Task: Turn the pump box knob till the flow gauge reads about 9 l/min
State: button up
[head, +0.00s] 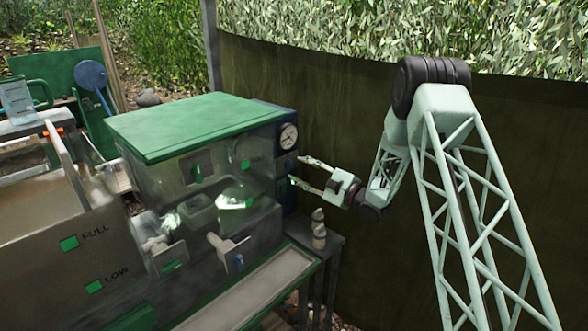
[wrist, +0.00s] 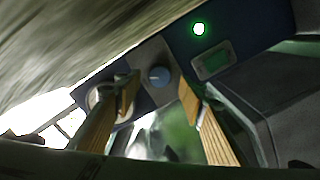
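The dark blue pump box (head: 285,163) is on the right end of the green-lidded machine in the head view. A round white-faced gauge (head: 288,136) is at its top; its reading is too small to tell. In the wrist view the box (wrist: 240,22) carries a blue-grey round knob (wrist: 158,76), a lit green lamp (wrist: 199,29) and a small dark display (wrist: 212,65) with no readable figures. My gripper (head: 297,171) is open and empty at the box's right side. In the wrist view its wooden-looking fingers (wrist: 158,97) stand either side of the knob, apparently not touching it.
A small grey stand (head: 318,240) with a stacked-stone figure (head: 319,229) is below my gripper. The green lid (head: 190,127) is left of the box. A dark curved wall (head: 330,110) is behind. A pale tray (head: 262,290) slopes in front.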

aim_at(291, 165)
jog(key=shift+x, duration=1.8)
jog(key=c, duration=0.8)
jog(key=shift+c, duration=0.2)
jog(key=shift+m+b, duration=0.3)
jog(key=shift+m, duration=0.2)
jog(key=m, duration=0.3)
jog(key=shift+m, duration=2.3)
